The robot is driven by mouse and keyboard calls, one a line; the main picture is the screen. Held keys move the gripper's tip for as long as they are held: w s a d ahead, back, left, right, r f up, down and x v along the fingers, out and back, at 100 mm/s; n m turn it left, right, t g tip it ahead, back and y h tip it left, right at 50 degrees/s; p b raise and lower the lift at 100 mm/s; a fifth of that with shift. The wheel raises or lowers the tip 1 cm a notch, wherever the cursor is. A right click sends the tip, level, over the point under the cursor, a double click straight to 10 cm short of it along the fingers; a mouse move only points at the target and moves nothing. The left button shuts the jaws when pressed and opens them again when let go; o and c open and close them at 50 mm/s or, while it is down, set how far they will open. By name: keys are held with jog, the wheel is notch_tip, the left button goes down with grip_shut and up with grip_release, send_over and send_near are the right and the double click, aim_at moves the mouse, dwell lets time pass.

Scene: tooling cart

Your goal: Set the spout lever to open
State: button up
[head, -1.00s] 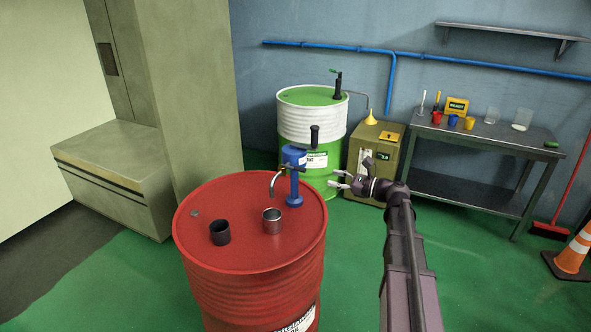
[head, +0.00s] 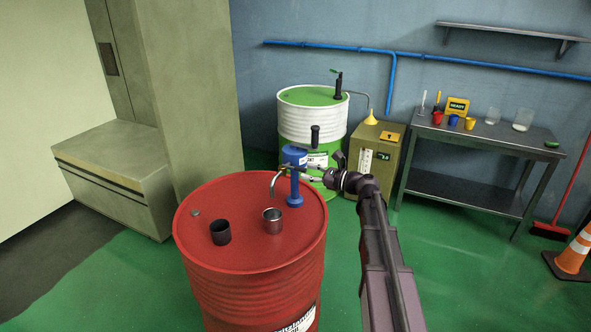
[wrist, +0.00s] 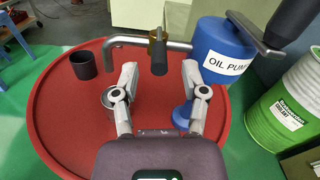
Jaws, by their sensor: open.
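The blue oil pump (head: 294,172) stands on the red drum (head: 250,215); it also shows in the wrist view, labelled OIL PUMP (wrist: 222,50). Its grey bent spout (wrist: 122,40) runs left from the pump. The spout lever (wrist: 158,57), a short dark handle on a brass valve (wrist: 154,35), sits on this spout and points toward my gripper. My gripper (head: 308,172) is beside the pump on its right in the head view. In the wrist view my gripper (wrist: 159,75) is open, with one finger on each side of the lever; I cannot tell whether they touch it.
A metal cup (head: 272,221) and a dark cup (head: 220,232) stand on the drum top. The pump's upright black handle (head: 315,135) rises above it. A green and white drum (head: 297,120) and a cabinet (head: 388,145) stand behind.

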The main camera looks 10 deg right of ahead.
aim_at(297, 169)
jog(key=shift+x, duration=2.4)
grip_shut()
